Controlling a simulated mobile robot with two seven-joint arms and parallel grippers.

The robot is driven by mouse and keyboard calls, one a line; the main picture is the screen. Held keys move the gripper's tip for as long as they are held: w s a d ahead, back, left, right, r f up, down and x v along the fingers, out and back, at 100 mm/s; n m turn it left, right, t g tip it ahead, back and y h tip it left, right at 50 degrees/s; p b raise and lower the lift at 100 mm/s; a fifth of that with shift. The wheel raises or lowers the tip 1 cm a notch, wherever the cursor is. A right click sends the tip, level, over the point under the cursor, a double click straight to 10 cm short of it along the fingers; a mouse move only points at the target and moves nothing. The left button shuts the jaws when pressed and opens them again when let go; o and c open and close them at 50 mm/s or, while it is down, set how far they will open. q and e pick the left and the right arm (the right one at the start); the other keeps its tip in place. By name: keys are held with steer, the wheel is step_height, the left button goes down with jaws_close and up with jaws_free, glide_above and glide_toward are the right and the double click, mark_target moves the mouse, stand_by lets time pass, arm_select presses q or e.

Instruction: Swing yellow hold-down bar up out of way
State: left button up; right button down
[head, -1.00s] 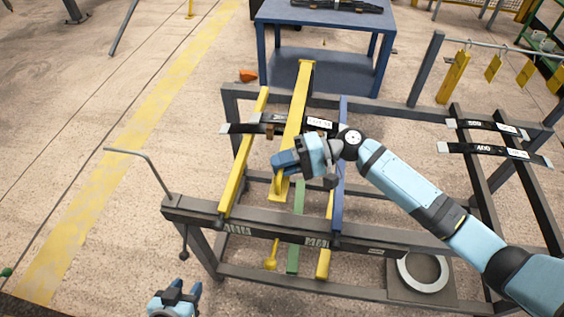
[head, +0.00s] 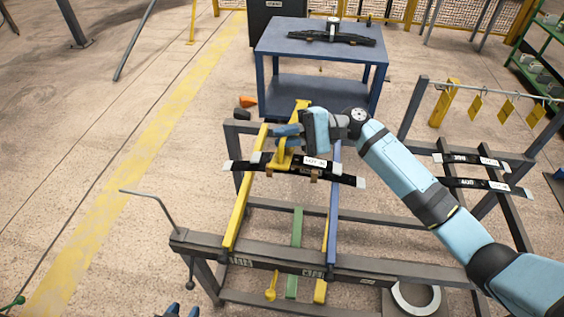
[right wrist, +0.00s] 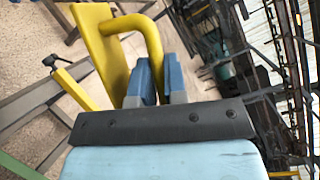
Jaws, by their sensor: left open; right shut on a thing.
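The yellow hold-down bar (head: 301,107) stands raised toward the far side of the dark rack, above the black leaf spring (head: 330,172) with a white label. Its flat yellow plate and bent handle (right wrist: 148,45) fill the upper left of the right wrist view. My right gripper (head: 290,130) is shut on the handle; its blue fingers (right wrist: 158,77) are beside and partly behind the yellow rod. My left gripper (head: 182,311) shows only at the bottom edge of the head view, low in front of the rack, open and empty.
A yellow rail (head: 238,205) and a blue rail (head: 334,210) run across the rack. A bent grey lever (head: 152,200) sticks out at the left. A blue table (head: 318,48) stands behind. Two more springs (head: 485,184) lie on the right rack. Floor at left is clear.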

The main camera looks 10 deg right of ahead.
arm_select(q)
steer(key=r+p, duration=0.3)
steer(key=r, duration=0.1)
steer(key=shift+a, duration=0.3)
arm_select(e)
steer(key=w+d+r+m+y, duration=0.1)
steer(key=w+d+r+m, duration=0.1)
steer(key=w+r, duration=0.5)
step_height(320, 180, up, 4)
steer(key=shift+d+f+m, duration=0.15)
steer(key=shift+m, duration=0.25)
arm_select(q)
steer(key=shift+d, duration=0.1)
